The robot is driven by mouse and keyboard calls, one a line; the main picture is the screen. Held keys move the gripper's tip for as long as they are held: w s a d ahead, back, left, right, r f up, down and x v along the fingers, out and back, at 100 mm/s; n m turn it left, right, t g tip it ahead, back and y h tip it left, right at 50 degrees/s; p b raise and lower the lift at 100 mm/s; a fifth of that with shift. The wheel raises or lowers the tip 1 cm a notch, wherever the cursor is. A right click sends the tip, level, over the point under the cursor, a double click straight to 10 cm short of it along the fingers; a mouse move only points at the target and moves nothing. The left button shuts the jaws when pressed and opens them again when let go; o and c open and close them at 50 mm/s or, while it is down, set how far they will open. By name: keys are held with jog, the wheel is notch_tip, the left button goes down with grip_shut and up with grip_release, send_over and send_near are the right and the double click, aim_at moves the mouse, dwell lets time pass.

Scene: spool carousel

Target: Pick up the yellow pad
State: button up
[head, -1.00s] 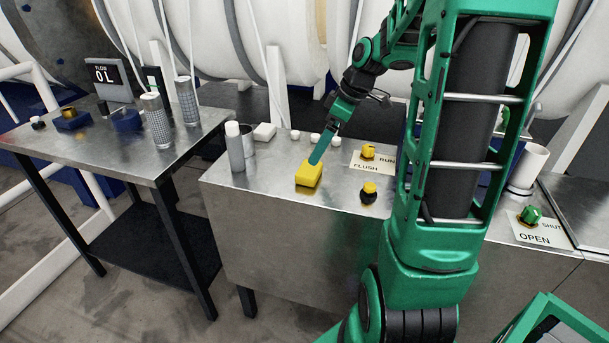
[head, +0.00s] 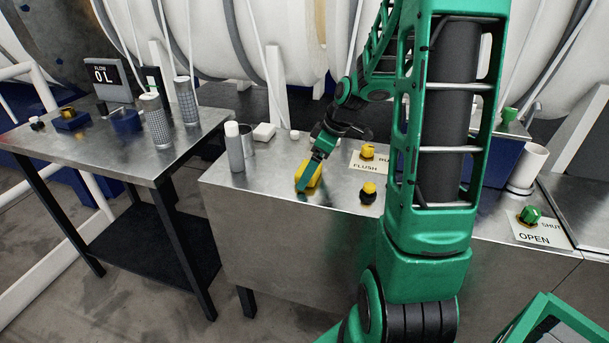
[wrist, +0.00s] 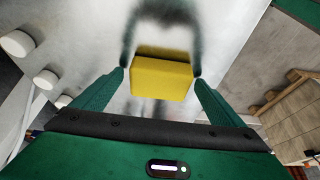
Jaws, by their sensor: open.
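In the wrist view the pad (wrist: 162,78) lies between the two green fingertips of my gripper (wrist: 161,73), which are apart, one on each side. The left fingertip looks very close to the pad's side; I cannot tell whether either finger touches it.
The left table (head: 120,160) is separated by a gap.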

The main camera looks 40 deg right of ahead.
aim_at(303, 169)
jog(key=shift+c, duration=0.3)
jog(key=c, duration=1.1)
jog(key=shift+r, duration=0.1)
jog(key=shift+r, duration=0.5)
jog(key=r, duration=0.2)
jog(key=a+r, duration=0.1)
jog(key=shift+s+r, duration=0.3)
jog(key=shift+r, duration=0.1)
jog(key=shift+s+a+r, duration=1)
jog(key=shift+s+a, duration=0.1)
jog(key=shift+a, duration=0.25)
jog(key=shift+s+a+r, duration=1.05)
jog(key=shift+s+a, duration=0.05)
jog(key=shift+a, duration=0.3)
jog(key=shift+s+a+r, duration=1)
jog(key=shift+s+a, duration=0.1)
jog(key=shift+a, duration=0.25)
jog(key=shift+o, duration=0.7)
